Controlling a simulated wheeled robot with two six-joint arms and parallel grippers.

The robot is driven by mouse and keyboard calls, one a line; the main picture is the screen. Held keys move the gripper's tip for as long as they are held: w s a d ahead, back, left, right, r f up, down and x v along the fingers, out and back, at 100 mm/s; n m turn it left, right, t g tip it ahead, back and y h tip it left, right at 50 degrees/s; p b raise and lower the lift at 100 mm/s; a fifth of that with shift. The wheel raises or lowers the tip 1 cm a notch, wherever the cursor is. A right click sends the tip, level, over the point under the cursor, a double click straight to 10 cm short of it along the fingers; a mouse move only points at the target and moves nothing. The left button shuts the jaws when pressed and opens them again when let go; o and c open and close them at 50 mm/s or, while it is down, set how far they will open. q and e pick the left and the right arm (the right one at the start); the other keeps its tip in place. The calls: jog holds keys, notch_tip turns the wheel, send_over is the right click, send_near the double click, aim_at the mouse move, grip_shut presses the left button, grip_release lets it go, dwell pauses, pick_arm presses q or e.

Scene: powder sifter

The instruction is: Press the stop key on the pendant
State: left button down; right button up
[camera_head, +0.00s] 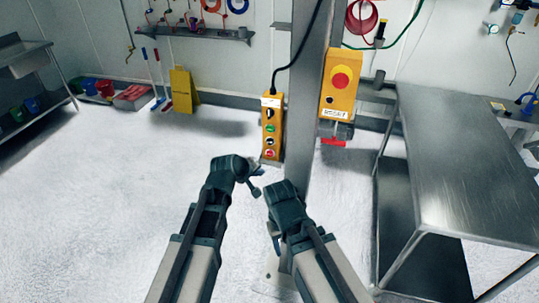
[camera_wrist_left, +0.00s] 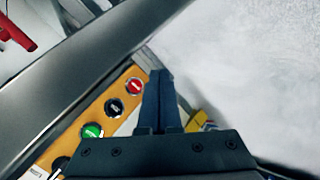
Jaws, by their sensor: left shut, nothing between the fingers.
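The pendant (camera_head: 271,112) is a narrow orange box hanging upright on a black cable in front of the grey column. It has several round keys in a row, including a green one. The red stop key (camera_head: 269,153) is the lowest; it also shows in the left wrist view (camera_wrist_left: 135,86). My left gripper (camera_head: 259,172) is just below and left of the pendant's lower end. In the left wrist view its shut, empty fingers (camera_wrist_left: 159,100) appear right beside the red key; I cannot tell whether they touch it. My right gripper (camera_head: 277,236) is lower, its fingers unclear.
A yellow box (camera_head: 337,100) with a large red button is on the column (camera_head: 304,120), above a red handle (camera_head: 333,142). A steel table (camera_head: 465,150) stands at the right. A yellow floor sign (camera_head: 183,90) stands by the back wall. The floor at left is clear.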

aim_at(270, 153)
pick_arm(q)
jog(key=w, duration=0.2)
jog(key=w+d, duration=0.1)
jog(key=w, duration=0.1)
jog(key=w+d, duration=0.1)
jog(key=w, duration=0.1)
jog(key=shift+w, duration=0.1)
jog(key=shift+w, duration=0.15)
dwell(1.8)
jog(key=shift+w+d, duration=0.15)
jog(key=shift+w, duration=0.1)
